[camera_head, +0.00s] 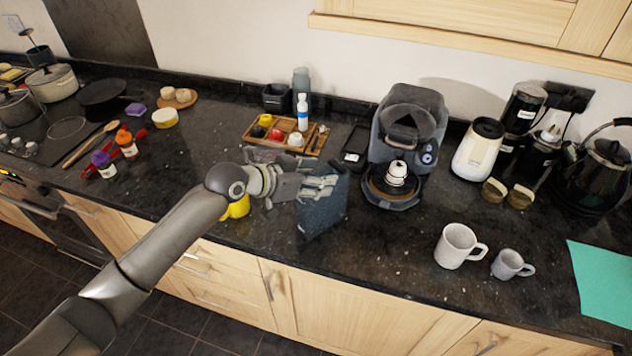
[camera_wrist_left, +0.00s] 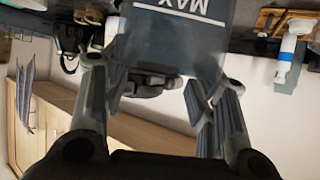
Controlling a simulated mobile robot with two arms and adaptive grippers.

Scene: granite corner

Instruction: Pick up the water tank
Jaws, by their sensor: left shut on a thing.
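The water tank (camera_head: 322,213) is a dark blue-grey, see-through box at the middle of the counter in the head view. My left gripper (camera_head: 318,186) is shut on its upper part, with the arm coming in from the left. In the left wrist view the tank (camera_wrist_left: 185,35) shows a white MAX mark and line, and the fingers of the left gripper (camera_wrist_left: 165,100) stand on either side of it. I cannot tell whether the tank's bottom touches the counter. My right gripper is not in view.
The coffee machine (camera_head: 405,140) stands right of the tank. A wooden tray (camera_head: 255,139) with small items is behind it, and a yellow cup (camera_head: 236,208) is partly hidden by my arm. Two mugs, one white (camera_head: 456,246) and one grey (camera_head: 507,265), stand at the right.

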